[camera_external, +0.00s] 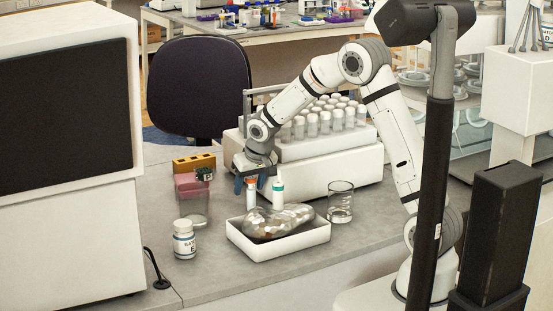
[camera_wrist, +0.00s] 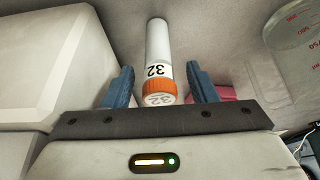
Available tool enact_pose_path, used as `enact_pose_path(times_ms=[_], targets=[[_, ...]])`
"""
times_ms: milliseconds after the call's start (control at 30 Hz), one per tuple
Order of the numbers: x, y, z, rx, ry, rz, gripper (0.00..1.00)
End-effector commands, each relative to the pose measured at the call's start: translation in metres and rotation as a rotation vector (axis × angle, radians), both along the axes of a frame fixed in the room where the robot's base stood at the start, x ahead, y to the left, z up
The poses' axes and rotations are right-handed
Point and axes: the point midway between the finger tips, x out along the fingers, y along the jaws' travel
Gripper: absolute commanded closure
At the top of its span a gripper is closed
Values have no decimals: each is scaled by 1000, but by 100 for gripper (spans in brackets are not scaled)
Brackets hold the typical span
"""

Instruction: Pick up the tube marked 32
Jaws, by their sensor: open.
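The tube marked 32 (camera_wrist: 157,45) is white with an orange cap and a white label, and its cap faces the camera in the wrist view. It lies between the two blue fingers of my gripper (camera_wrist: 161,72), with a gap on each side. My gripper is open and not holding it. In the external view my gripper (camera_external: 252,184) points down at the back left of the white tray. An orange-capped tube (camera_external: 251,198) stands upright at its fingers; its lower end is hidden behind the tray. The number cannot be read there.
A green-capped tube (camera_external: 278,193) stands just right of my gripper. A white tray (camera_external: 283,248) with shiny rounded objects is in front.

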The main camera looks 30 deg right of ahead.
Motion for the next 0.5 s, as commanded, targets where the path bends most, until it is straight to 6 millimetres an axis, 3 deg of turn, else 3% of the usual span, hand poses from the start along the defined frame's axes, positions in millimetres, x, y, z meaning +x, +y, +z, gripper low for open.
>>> enact_pose_path(times_ms=[67,500], targets=[[0,0,0,0,0,0,48],[0,0,0,0,1,0,84]])
